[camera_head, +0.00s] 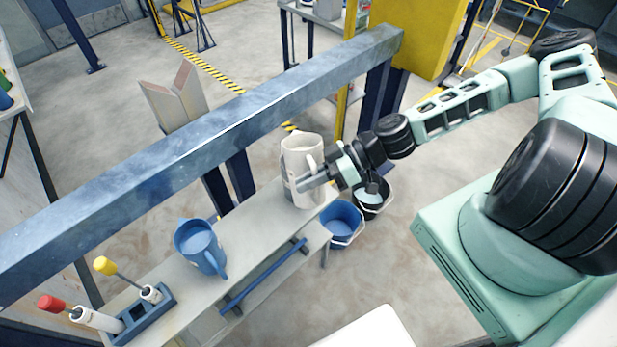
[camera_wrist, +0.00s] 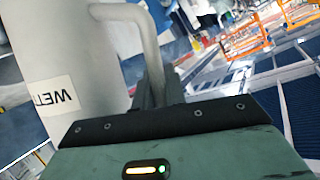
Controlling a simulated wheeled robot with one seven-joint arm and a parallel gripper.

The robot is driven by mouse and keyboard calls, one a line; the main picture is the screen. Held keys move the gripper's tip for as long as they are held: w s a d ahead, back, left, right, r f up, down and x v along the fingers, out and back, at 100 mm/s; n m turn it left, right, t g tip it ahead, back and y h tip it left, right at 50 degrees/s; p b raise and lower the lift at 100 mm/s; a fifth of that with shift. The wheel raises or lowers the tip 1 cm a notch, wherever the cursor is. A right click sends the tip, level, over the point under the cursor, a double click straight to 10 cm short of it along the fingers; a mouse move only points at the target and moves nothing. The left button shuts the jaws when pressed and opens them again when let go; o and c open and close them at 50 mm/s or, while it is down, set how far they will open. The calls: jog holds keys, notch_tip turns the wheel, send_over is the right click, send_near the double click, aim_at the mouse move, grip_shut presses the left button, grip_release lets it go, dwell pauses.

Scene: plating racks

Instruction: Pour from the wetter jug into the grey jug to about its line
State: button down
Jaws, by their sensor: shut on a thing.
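The wetter jug (camera_head: 305,150) is off-white and looks about upright over the right end of the grey shelf (camera_head: 245,222). I cannot tell whether its base touches the shelf. My gripper (camera_head: 320,178) is shut on its handle, coming from the right. In the wrist view the jug (camera_wrist: 75,45) fills the left side, with a partly visible "WET" label, and its handle (camera_wrist: 150,35) runs into the jaws. I cannot make out a separate grey jug; the held jug may hide it. A blue jug (camera_head: 203,262) stands on the shelf to the left.
A holder (camera_head: 150,314) with red- and yellow-ended tools is at the shelf's left end. A blue bucket (camera_head: 342,222) and a dark bucket (camera_head: 372,207) are below the right end. A thick blue beam (camera_head: 200,140) runs behind the shelf.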

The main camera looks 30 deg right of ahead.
jog(key=shift+f+m+b, duration=0.3)
jog(key=shift+f+b, duration=0.15)
jog(key=shift+f, duration=0.55)
jog(key=shift+f+g, duration=0.1)
jog(key=shift+g, duration=0.3)
jog(key=shift+b, duration=0.3)
jog(key=shift+m, duration=0.3)
jog(key=shift+w, duration=0.15)
dwell(1.2)
